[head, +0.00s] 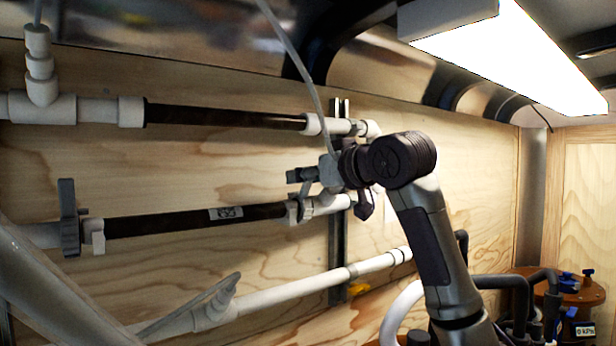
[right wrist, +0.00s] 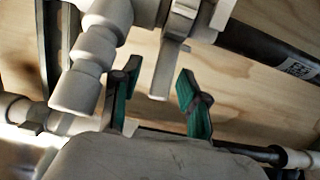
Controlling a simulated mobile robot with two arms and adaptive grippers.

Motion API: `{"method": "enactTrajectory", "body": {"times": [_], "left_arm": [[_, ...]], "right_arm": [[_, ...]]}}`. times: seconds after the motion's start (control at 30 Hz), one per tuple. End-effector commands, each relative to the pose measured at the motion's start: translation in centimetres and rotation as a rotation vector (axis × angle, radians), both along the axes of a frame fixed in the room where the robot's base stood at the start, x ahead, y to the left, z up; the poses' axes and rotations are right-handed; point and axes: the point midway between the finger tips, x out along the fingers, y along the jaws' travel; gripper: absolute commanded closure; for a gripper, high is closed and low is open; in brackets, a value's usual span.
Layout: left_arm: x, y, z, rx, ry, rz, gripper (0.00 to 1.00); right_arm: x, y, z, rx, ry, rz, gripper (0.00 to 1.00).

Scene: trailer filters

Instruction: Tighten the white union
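The white union (head: 318,205) is at the right end of the lower black filter tube (head: 180,220) in the head view, partly hidden by my right gripper (head: 315,182). In the right wrist view a pale ring with a flat tab (right wrist: 170,60), which looks like part of this union, sits at the end of the black tube (right wrist: 270,52). My right gripper (right wrist: 158,92) is open there, its two green-padded fingers apart on either side of the tab's lower end. I cannot tell whether either finger touches it. My left gripper is not in view.
An upper black tube (head: 225,117) and a lower white pipe (head: 300,291) run along the plywood wall (head: 260,170). A metal strut (head: 337,240) stands behind the fittings. A white stepped fitting (right wrist: 85,70) is close to the left finger in the wrist view.

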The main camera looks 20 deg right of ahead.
Motion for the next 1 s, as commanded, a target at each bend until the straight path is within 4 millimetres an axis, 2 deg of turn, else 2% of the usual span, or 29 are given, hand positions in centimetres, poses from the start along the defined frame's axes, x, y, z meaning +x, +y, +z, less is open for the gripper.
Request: {"method": "enactTrajectory", "body": {"times": [0.27, 0.37, 0.7, 0.83, 1.0], "left_arm": [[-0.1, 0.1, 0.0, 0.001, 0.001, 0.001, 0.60], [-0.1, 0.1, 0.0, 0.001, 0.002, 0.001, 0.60], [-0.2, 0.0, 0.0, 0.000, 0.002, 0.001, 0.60], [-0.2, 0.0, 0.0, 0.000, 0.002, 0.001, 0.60], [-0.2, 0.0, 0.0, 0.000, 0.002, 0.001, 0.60]], "right_arm": [[-0.6, -0.2, 0.1, -0.001, 0.000, 0.001, 0.56], [-2.0, -0.8, 0.4, -0.001, -0.003, -0.001, 0.56], [-8.5, -3.1, 1.5, -0.001, -0.003, -0.001, 0.56], [-10.1, -3.7, 1.7, -0.001, -0.001, -0.001, 0.56], [-11.0, -4.0, 1.8, 0.000, 0.001, 0.000, 0.56]]}}
